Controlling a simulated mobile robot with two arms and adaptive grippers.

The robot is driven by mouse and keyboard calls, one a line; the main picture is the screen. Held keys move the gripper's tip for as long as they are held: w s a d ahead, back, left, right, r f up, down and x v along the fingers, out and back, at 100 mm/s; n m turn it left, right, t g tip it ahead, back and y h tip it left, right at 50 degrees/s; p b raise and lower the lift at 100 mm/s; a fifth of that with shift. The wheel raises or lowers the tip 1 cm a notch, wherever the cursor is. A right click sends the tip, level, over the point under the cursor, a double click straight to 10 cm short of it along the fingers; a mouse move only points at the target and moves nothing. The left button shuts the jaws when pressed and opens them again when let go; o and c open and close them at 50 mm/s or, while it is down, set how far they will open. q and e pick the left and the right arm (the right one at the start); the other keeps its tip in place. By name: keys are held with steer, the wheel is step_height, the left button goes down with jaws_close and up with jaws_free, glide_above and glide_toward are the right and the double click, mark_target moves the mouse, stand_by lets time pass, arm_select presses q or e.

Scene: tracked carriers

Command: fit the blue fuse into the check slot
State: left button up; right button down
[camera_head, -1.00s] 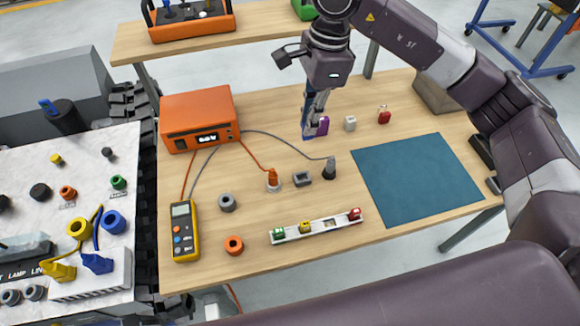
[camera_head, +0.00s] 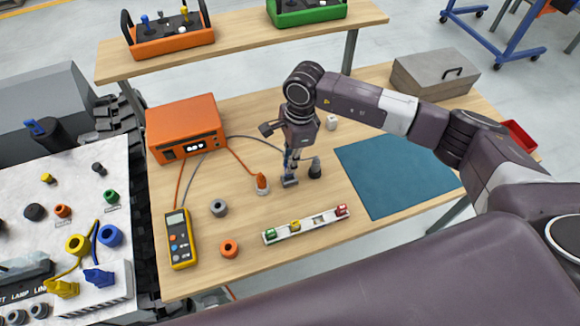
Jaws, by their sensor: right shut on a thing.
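My right gripper (camera_head: 289,172) points straight down over a small grey socket block (camera_head: 290,182), which appears to be the check slot. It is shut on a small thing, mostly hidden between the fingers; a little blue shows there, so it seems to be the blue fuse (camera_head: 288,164). The fingertips are at or just above the block. I cannot tell whether the fuse is inside the slot. The block sits between the orange plug (camera_head: 262,183) and the black plug (camera_head: 315,169). My left gripper is not in view.
A white strip (camera_head: 276,238) with green, yellow and red fuses and one open place lies in front. The orange meter box (camera_head: 183,128), yellow multimeter (camera_head: 178,238) and cables are left. A teal mat (camera_head: 385,185) is right. A white fuse (camera_head: 332,122) stands behind.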

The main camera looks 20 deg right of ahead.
step_height(320, 180, down, 4)
steer(key=shift+r+p, duration=0.2)
steer(key=shift+p, duration=0.25)
steer(key=shift+f+b, duration=0.2)
steer(key=shift+b, duration=0.1)
steer(key=c, duration=2)
jaws_free()
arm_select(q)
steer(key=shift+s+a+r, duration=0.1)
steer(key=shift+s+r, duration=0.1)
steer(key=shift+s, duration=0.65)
